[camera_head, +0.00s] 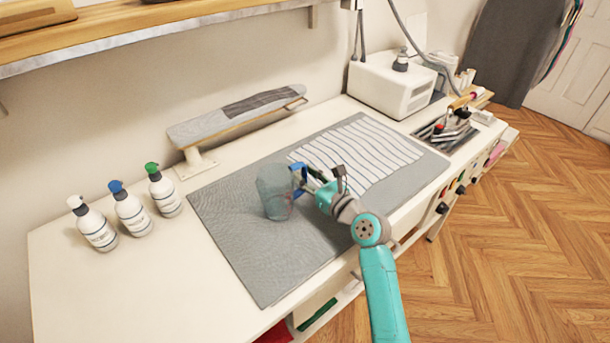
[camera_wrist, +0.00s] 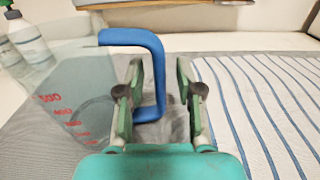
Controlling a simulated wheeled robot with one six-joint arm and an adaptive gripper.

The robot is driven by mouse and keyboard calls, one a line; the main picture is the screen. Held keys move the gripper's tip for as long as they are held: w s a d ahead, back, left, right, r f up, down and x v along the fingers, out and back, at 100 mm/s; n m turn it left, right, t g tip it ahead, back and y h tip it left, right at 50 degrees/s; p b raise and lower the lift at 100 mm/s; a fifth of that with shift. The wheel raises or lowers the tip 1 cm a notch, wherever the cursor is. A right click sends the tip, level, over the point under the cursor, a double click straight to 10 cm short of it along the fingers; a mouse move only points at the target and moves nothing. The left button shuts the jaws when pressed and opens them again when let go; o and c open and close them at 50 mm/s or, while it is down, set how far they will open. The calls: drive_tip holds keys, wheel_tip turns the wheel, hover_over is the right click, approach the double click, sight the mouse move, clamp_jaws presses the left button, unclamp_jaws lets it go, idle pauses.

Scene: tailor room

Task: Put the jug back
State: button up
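The clear jug (camera_head: 273,194) with a blue handle stands upright on the grey mat (camera_head: 245,265), left of the mat's striped cloth. Its blue handle (camera_wrist: 158,70) points toward my gripper, and red measuring marks show on its wall in the wrist view (camera_wrist: 65,115). My gripper (camera_head: 305,178) is at the handle side of the jug. In the wrist view my gripper (camera_wrist: 158,95) has one finger on each side of the handle's upright bar, with gaps showing, so it is open around the handle and not clamped.
Three pump bottles (camera_head: 130,209) stand at the table's left. A small ironing board (camera_head: 235,116) stands behind the mat. A wooden shelf (camera_head: 130,22) hangs above. The white table's front left is clear.

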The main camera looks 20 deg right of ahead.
drive_tip(key=v, duration=1.1)
drive_tip(key=shift+s+d+r, duration=0.1)
drive_tip(key=shift+s, duration=0.15)
